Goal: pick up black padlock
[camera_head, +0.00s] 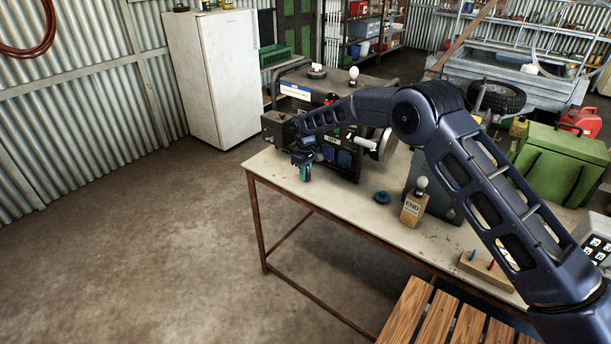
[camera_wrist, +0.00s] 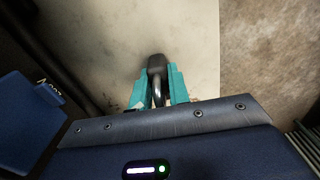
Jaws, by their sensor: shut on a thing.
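The black padlock (camera_wrist: 156,64) is between the two teal fingers of my gripper (camera_wrist: 158,84) in the wrist view. Its dark body sticks out past the fingertips and its metal shackle runs back between the fingers. My gripper is shut on it. Pale tabletop shows behind it; I cannot tell whether the padlock touches the table. In the head view my gripper (camera_head: 305,172) points down over the far left end of the table (camera_head: 335,195), and the padlock cannot be made out there.
A dark generator (camera_head: 345,160) stands right beside my gripper. A blue round piece (camera_head: 382,197), a tan END block (camera_head: 413,208) with a bulb and a green box (camera_head: 560,160) are further right. A white fridge (camera_head: 215,75) stands behind. The floor left of the table is clear.

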